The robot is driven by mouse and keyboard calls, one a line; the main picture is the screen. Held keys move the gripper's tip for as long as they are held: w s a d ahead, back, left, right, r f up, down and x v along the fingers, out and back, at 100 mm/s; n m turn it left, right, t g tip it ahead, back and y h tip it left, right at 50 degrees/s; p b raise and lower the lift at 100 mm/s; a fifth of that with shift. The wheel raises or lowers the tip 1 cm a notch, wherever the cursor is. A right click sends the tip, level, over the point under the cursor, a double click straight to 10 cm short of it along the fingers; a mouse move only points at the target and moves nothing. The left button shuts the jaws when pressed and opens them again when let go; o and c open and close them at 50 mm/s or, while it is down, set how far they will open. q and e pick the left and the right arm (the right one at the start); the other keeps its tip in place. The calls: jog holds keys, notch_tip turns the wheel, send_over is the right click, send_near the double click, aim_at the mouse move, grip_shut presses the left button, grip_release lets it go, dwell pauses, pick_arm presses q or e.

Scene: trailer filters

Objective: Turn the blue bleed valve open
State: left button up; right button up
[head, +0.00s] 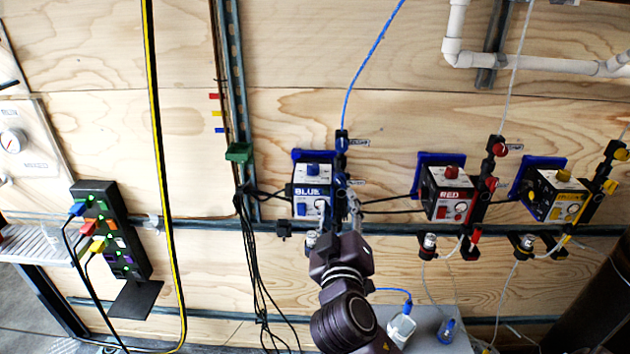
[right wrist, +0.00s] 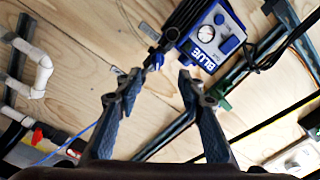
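The blue-labelled unit (head: 312,186) is on the plywood wall, with a blue knob on top. A black column with blue fittings (head: 342,145) runs along its right side, and a blue tube rises from it. My right gripper (head: 345,198) is in front of this column and hides its lower part. In the right wrist view the unit (right wrist: 212,38) is at the upper right. There my right gripper (right wrist: 158,80) is open, with a small blue handle (right wrist: 155,60) seen beyond and between its fingertips. I cannot tell whether they touch. My left gripper is not in view.
The red unit (head: 449,194) and yellow unit (head: 556,195) are on the wall to the right. Black cables (head: 256,270) hang left of the blue unit. A black socket strip (head: 110,230) is farther left. White pipe (head: 520,60) crosses the upper right.

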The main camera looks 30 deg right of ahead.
aim_at(340, 183)
jog(key=p+x, duration=0.1)
jog(key=x, duration=0.2)
jog(key=p+x, duration=0.1)
jog(key=x, duration=0.2)
jog(key=shift+w+d+r, duration=0.2)
jog(key=shift+d, duration=0.2)
jog(key=shift+w+d+f+p, duration=0.15)
jog(key=shift+w+d+p, duration=0.15)
jog(key=shift+w+p, duration=0.15)
grip_shut()
